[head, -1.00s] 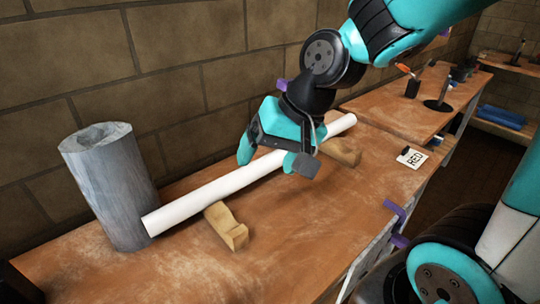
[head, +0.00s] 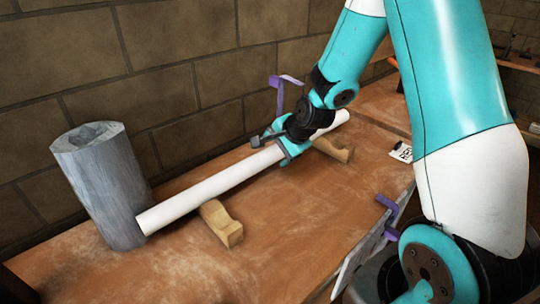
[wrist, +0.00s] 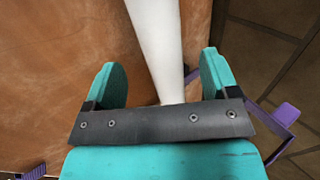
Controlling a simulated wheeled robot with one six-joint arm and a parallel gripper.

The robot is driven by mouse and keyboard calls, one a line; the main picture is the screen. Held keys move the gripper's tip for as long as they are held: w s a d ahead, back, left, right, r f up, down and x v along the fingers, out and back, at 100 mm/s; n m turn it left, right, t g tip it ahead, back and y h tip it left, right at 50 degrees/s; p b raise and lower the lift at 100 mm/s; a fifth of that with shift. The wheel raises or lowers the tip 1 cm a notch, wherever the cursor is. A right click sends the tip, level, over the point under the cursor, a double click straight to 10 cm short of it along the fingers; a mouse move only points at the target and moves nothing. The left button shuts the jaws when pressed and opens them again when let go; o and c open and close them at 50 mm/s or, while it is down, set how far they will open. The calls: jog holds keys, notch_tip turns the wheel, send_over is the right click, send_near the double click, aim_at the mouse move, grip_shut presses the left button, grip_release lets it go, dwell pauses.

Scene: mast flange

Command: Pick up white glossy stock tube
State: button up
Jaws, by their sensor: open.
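The white glossy stock tube (head: 205,188) lies across two wooden cradle blocks on the bench, its near-left end by the grey cylinder. My gripper (head: 278,147) is at the tube towards its far-right part, between the two blocks and close to the right one. In the wrist view the tube (wrist: 160,50) runs between the two teal fingers of my gripper (wrist: 160,85), with a gap on each side, nearer the right finger. The jaws are open. The palm plate hides the tube's lower part in the wrist view.
A grey rough cylinder (head: 98,185) stands at the tube's left end. The left wooden block (head: 222,224) and right wooden block (head: 334,149) bear the tube. A brick wall (head: 180,80) stands close behind. A white label card (head: 401,150) lies at right. The bench front is clear.

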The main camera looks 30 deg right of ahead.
aim_at(272, 152)
jog(key=shift+p+x, duration=0.55)
jog(key=shift+x, duration=2.25)
jog(key=shift+w, duration=0.1)
jog(key=c, duration=1.3)
